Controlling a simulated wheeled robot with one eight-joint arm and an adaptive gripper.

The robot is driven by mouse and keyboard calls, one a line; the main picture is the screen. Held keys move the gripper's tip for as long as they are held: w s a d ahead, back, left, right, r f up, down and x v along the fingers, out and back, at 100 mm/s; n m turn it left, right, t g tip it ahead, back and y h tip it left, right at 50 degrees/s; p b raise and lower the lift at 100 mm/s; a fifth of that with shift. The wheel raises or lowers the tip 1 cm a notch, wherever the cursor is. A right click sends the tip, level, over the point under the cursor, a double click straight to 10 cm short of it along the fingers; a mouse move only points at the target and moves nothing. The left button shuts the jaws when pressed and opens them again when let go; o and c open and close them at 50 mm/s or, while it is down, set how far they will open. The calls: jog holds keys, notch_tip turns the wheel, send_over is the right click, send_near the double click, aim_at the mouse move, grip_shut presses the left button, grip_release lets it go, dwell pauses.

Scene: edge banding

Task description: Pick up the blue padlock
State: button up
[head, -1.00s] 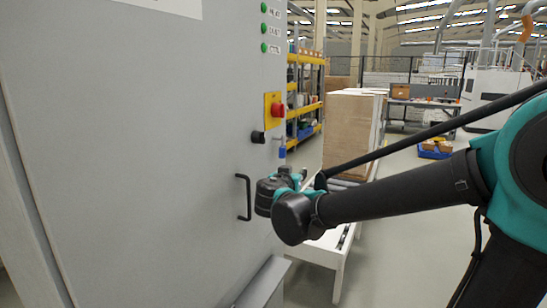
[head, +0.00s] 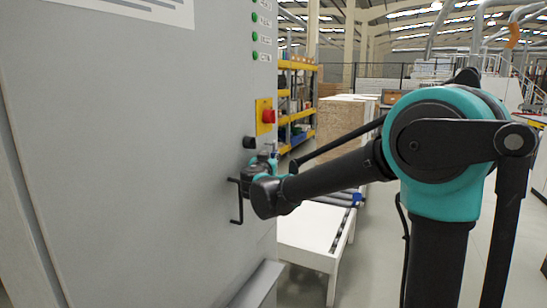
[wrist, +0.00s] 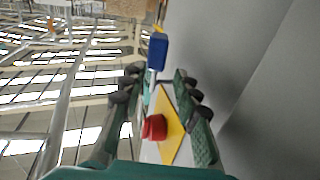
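The blue padlock (wrist: 157,50) shows in the wrist view, hanging near the grey cabinet face just beyond my fingertips and roughly between their lines. A thin grey shank runs from it toward my gripper. My gripper (wrist: 157,80) is open, its two dark, green-padded fingers spread with nothing held between them. In the head view my gripper (head: 262,164) is at the cabinet's right edge, below the black knob, and the padlock cannot be made out behind it.
The grey cabinet (head: 130,150) fills the left, with a red button (head: 268,116) on a yellow plate, a black knob (head: 249,142) and a black handle (head: 236,203) close to my gripper. A white conveyor table (head: 315,230) stands to the right.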

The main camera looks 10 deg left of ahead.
aim_at(273, 154)
jog(key=shift+w+d, duration=0.2)
jog(key=shift+w, duration=1.2)
jog(key=shift+w+d, duration=0.15)
jog(key=shift+w, duration=1.2)
grip_shut()
